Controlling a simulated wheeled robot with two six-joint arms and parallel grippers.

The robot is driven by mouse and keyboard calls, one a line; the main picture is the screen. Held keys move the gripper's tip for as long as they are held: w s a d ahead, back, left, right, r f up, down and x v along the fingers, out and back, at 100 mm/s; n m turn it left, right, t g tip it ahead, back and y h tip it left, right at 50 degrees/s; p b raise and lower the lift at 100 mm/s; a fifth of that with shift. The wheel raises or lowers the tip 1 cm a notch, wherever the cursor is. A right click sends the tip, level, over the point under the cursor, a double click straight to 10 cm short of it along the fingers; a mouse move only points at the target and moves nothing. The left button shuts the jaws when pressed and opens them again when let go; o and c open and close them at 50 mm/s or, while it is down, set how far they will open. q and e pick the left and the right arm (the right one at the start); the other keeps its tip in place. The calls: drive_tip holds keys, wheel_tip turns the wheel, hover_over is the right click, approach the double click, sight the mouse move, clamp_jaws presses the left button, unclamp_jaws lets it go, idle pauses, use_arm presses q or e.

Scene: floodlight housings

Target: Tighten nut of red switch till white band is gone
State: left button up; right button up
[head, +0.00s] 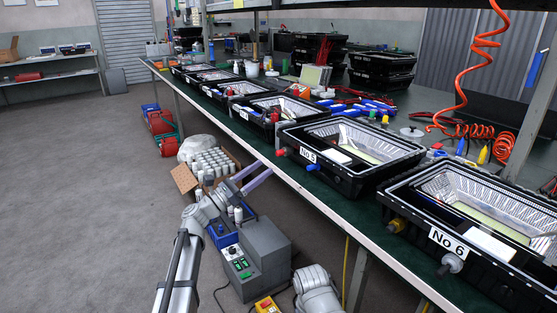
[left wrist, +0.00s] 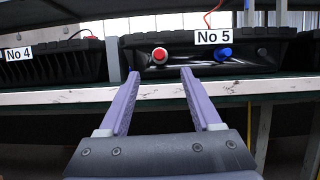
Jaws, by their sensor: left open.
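The red switch (head: 281,152) sticks out of the front of the black housing No 5 (head: 366,180), left of its label. In the left wrist view, the red switch (left wrist: 160,54) faces me, with some white showing at its edge. I cannot tell how wide this white band is. My left gripper (head: 265,168) is open and empty, just outside the table edge and below the switch. In the left wrist view its fingertips (left wrist: 161,74) are apart, and the switch appears between and slightly above them. The gripper touches nothing. My right gripper is out of view.
A blue switch (left wrist: 223,53) sits right of the red one on the same housing. Housing No 6 (head: 430,259) stands nearer, and several housings line the green table (head: 318,193) farther off. A grey control box (head: 262,255) is below the arm.

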sight(288, 151)
use_arm(q)
drive_tip(key=p+x, duration=0.2)
drive_tip(key=x, duration=0.5)
drive_tip(key=shift+w+d+r+p, duration=0.2)
drive_tip(key=shift+d+p, duration=0.1)
drive_tip(key=shift+p, duration=0.1)
drive_tip(key=shift+f, duration=0.1)
clamp_jaws()
